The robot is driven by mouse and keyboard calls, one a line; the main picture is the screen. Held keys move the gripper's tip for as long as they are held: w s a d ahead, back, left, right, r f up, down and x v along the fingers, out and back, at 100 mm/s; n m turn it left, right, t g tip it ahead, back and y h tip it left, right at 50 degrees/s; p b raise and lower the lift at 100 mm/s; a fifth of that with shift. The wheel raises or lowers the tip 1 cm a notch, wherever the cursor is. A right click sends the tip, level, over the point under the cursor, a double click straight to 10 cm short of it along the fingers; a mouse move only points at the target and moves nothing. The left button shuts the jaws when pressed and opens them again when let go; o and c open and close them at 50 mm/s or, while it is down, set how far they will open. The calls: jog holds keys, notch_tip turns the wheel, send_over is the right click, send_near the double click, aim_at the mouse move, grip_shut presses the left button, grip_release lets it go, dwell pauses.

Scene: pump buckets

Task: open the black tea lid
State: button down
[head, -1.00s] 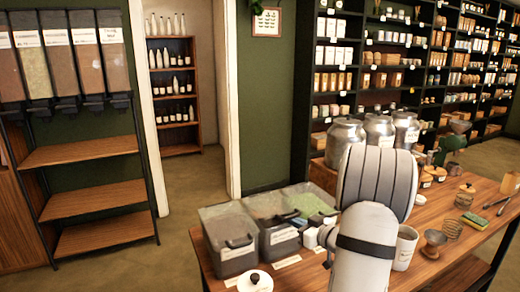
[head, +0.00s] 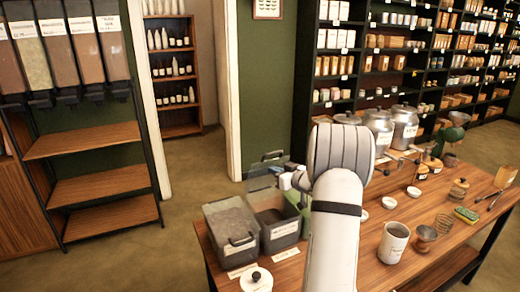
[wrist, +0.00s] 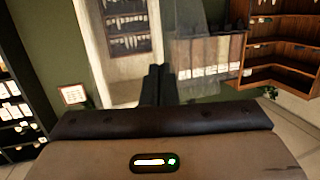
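Grey tea buckets stand at the table's left end; their labels are too small to read. The left bucket (head: 230,232) has its clear lid down. The middle bucket (head: 282,231) stands open, its clear lid (head: 262,178) tilted up at the back with a dark handle at its top. My gripper (head: 284,181) is over the middle bucket, close to the raised lid; I cannot tell whether they touch. In the wrist view my gripper's dark fingers (wrist: 156,72) are together with nothing seen between them, and a clear panel, likely the lid, rises to their right. A third bucket is mostly hidden behind my arm.
Metal canisters (head: 379,128) stand at the back. A white mug (head: 394,243), small bowls and wooden tools lie to the right of my arm. A wooden shelf rack (head: 92,180) stands left, apart from the table.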

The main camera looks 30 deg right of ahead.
aim_at(273, 162)
jog(key=w+r, duration=0.1)
jog(key=w+r+p, duration=0.1)
jog(key=shift+w+r, duration=0.15)
jog(key=shift+r, duration=0.15)
jog(key=d+r+p+x, duration=0.1)
jog(key=p+x, duration=0.1)
jog(key=x, duration=0.5)
jog(key=shift+w+d, duration=0.25)
jog(key=shift+d, duration=0.25)
jog(key=s, duration=0.6)
jog(key=s+b, duration=0.1)
jog(key=s, duration=0.3)
jog(key=shift+a, duration=0.25)
